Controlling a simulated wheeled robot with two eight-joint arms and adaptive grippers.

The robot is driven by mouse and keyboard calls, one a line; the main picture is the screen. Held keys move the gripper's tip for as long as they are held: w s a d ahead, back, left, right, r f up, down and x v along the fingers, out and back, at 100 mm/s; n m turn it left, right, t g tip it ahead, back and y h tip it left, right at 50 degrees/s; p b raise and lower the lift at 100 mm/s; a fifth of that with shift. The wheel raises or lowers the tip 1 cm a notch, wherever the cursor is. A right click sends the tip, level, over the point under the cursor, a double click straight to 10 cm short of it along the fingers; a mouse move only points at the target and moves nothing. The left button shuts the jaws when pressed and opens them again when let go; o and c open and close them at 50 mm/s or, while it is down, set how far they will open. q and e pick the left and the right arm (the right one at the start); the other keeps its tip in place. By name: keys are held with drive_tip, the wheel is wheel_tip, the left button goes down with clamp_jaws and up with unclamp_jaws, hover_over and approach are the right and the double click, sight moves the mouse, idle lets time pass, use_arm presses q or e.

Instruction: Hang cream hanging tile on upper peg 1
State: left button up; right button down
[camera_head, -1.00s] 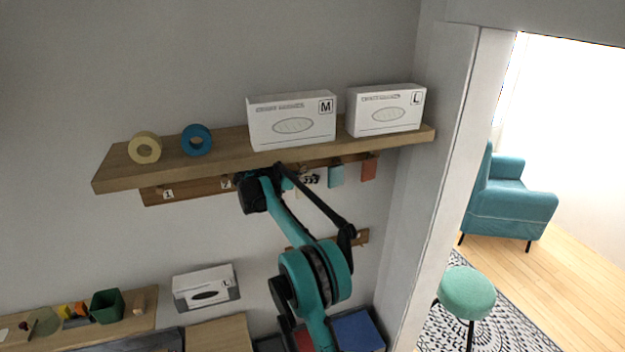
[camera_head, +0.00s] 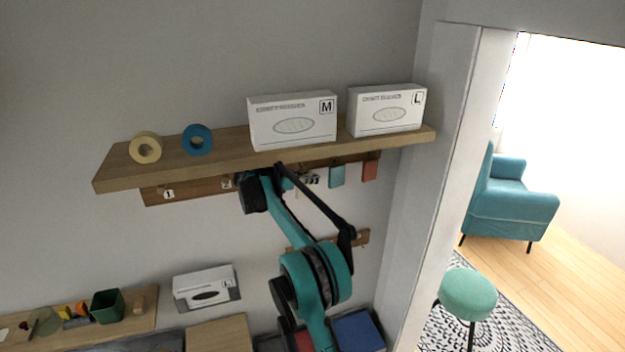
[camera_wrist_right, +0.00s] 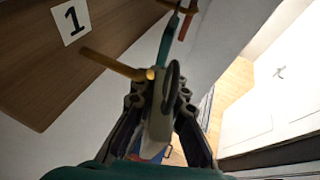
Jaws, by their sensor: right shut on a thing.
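My right gripper (camera_wrist_right: 158,98) is shut on the cream hanging tile (camera_wrist_right: 158,122), which is edge-on between the fingers in the right wrist view. A dark oval opening shows at the tile's upper part. A golden peg (camera_wrist_right: 112,62) sticks out below a white plate marked 1 (camera_wrist_right: 70,20); its tip appears close beside the tile's top. I cannot tell whether it enters the opening. In the head view, plate 1 (camera_head: 168,194) is on the wooden rail under the shelf. My right arm (camera_head: 285,215) reaches up to the rail there and hides the tile. My left gripper is out of view.
The wooden shelf (camera_head: 115,178) overhangs the rail and carries two tape rolls and two white boxes. A teal tile (camera_head: 337,177) and a red tile (camera_head: 370,170) hang farther right on the rail. A lower rail (camera_head: 362,238) is partly behind my arm.

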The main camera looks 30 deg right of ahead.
drive_tip(key=shift+w+d+p, duration=0.25)
drive_tip(key=shift+w+p, duration=0.15)
drive_tip(key=shift+w, duration=0.6)
idle(1.0)
idle(0.6)
drive_tip(key=shift+w+d+f, duration=0.1)
drive_tip(key=shift+w, duration=0.3)
idle(0.8)
drive_tip(key=shift+w+f, duration=0.25)
drive_tip(key=shift+w, duration=0.05)
idle(0.6)
drive_tip(key=shift+w+f, duration=0.1)
drive_tip(key=shift+w, duration=0.15)
idle(1.0)
drive_tip(key=c, duration=1.5)
unclamp_jaws()
